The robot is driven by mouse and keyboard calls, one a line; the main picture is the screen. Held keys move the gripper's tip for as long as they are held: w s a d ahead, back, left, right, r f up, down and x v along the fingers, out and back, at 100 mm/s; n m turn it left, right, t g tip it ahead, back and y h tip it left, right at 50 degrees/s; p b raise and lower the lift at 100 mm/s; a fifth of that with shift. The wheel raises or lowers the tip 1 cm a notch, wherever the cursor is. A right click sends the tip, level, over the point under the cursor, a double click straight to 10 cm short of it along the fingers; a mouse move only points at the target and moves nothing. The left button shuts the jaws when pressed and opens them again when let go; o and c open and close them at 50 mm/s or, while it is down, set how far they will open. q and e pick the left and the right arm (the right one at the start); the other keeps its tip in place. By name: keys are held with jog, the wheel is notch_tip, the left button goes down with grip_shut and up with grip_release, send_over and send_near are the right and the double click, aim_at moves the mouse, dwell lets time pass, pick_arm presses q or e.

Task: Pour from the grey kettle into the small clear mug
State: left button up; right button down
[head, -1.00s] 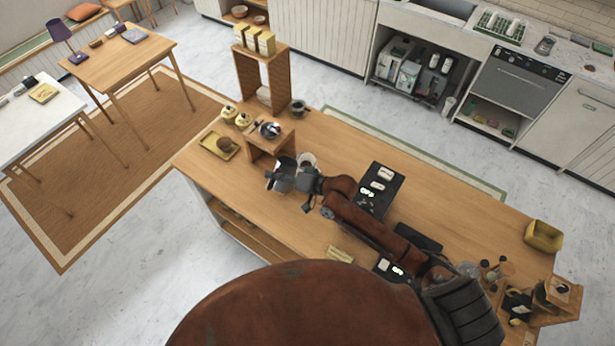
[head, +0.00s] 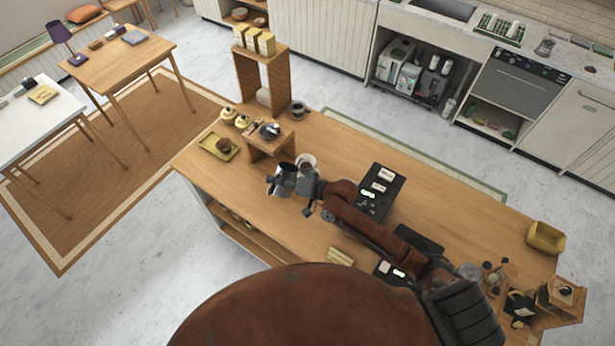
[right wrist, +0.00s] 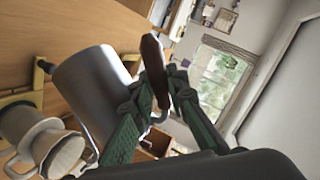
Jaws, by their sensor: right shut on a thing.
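My right gripper (head: 297,184) is shut on the handle of the grey kettle (head: 283,182), near the left part of the wooden counter. In the right wrist view, the kettle (right wrist: 88,85) shows as a grey metal body, tilted in the picture, with its brown handle (right wrist: 154,68) between the green fingers (right wrist: 160,100). I cannot tell whether its base touches the counter. I cannot make out the small clear mug for certain. My left gripper is not in view.
A pale round vessel (head: 307,162) stands close behind the kettle. A small wooden stand (head: 269,140) and a yellow tray (head: 218,146) are to the left. A black scale-like device (head: 380,190) lies right. Glassware (head: 469,271) stands at the right end.

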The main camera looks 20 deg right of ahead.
jog(key=shift+r, duration=0.3)
jog(key=shift+w+d+r+y, duration=0.15)
jog(key=shift+d+r+y, duration=0.05)
jog(key=shift+r+y, duration=0.15)
jog(key=shift+r+m+p, duration=0.1)
jog(key=shift+m+p, duration=0.2)
jog(key=shift+p, duration=0.05)
dwell(0.3)
jog(key=shift+w+r, duration=0.1)
jog(key=shift+r, duration=0.05)
dwell(1.3)
jog(key=shift+s+a+f+n, duration=0.15)
jog(key=shift+f+n, duration=0.05)
jog(key=shift+f, duration=0.3)
jog(key=shift+s+a+f+n, duration=0.1)
jog(key=shift+s+f+n, duration=0.1)
jog(key=shift+f, duration=0.3)
